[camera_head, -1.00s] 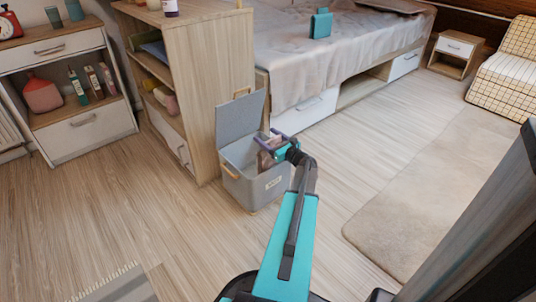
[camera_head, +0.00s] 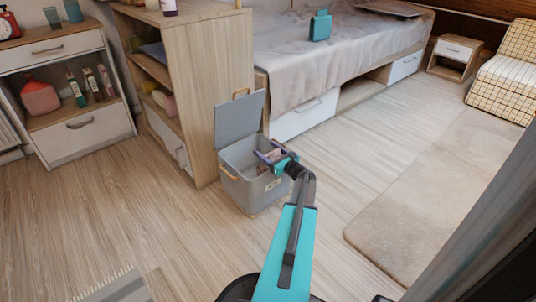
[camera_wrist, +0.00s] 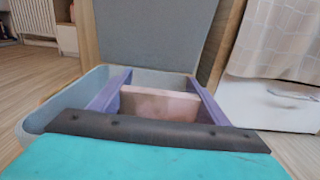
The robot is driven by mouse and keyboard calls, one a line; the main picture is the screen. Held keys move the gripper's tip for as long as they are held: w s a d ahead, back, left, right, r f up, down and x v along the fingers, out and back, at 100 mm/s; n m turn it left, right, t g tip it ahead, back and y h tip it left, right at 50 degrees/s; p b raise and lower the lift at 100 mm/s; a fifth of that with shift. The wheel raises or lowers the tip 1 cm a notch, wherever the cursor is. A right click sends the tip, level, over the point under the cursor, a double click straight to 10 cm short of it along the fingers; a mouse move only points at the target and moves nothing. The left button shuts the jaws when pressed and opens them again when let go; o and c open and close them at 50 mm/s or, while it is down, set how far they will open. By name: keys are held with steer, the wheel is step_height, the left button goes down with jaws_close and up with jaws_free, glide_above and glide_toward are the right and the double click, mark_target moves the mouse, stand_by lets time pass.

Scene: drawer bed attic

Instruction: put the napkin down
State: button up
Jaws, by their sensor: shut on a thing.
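The napkin is a pinkish folded piece (camera_wrist: 158,103) between my two purple fingers in the wrist view. My gripper (camera_head: 268,150) is shut on it, with a finger on either side. In the head view the gripper is at the opening of a grey storage box (camera_head: 249,192) with its lid raised, and the napkin is mostly hidden by the fingers and wrist. The box wall (camera_wrist: 40,120) and upright lid (camera_wrist: 150,35) show around and beyond the fingers in the wrist view. The box floor under the napkin is hidden.
The box stands on the wooden floor beside a wooden shelf unit (camera_head: 205,100) and the bed's drawer front (camera_head: 303,115). A white cabinet (camera_head: 88,135) is at the left. A beige rug (camera_head: 440,190) lies at the right. Floor in front of the box is clear.

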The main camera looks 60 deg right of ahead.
steer(key=shift+f, duration=0.55)
steer(key=shift+f+b, duration=0.65)
steer(key=shift+b, duration=0.1)
steer(key=o, duration=1.3)
steer(key=shift+o, duration=0.2)
steer(key=shift+r, duration=0.15)
steer(key=r+p+v, duration=0.1)
steer(key=p+v, duration=0.4)
steer(key=v, duration=0.7)
